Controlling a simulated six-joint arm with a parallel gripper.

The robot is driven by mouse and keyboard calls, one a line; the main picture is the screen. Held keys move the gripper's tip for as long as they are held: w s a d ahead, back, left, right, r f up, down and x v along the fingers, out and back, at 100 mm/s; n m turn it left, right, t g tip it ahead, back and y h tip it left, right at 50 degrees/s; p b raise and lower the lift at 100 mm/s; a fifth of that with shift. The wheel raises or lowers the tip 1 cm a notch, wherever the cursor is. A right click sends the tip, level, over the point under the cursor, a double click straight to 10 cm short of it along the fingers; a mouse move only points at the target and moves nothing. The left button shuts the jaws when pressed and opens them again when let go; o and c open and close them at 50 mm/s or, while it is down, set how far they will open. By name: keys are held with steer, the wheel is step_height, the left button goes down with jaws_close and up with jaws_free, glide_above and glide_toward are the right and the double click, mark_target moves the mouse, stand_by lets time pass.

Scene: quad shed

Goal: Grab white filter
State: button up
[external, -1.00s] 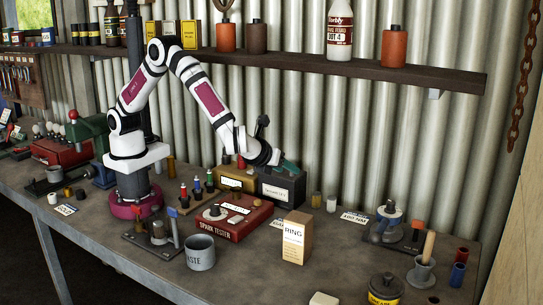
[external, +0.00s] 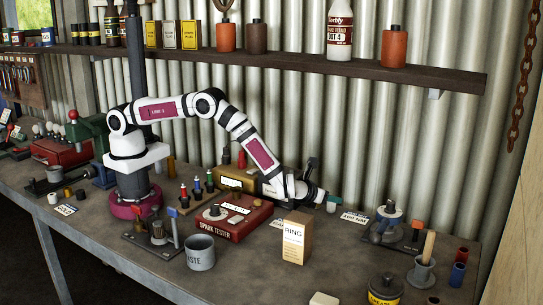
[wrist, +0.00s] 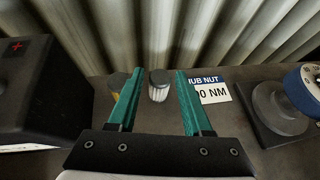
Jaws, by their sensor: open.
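The white filter (wrist: 158,91) is a small upright cylinder with a grey cap and a pale ribbed body, standing on the bench near the corrugated wall. In the wrist view it lies between the two green fingers of my gripper (wrist: 158,74), beyond their tips or level with them; I cannot tell the exact gap. The fingers are apart and hold nothing. In the external view my gripper (external: 322,197) is low over the bench, and the white filter (external: 331,207) shows partly below the fingertips. A yellow filter (wrist: 116,82) stands just left of it, partly hidden by the left finger.
A black box (wrist: 45,85) stands close on the left of my gripper. A "HUB NUT" label (wrist: 212,92) lies right of the white filter, with a blue dial device (wrist: 300,88) beyond it. A "RING" box (external: 296,240) stands in front in the external view.

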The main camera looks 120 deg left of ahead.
jaws_close()
stand_by(0.4)
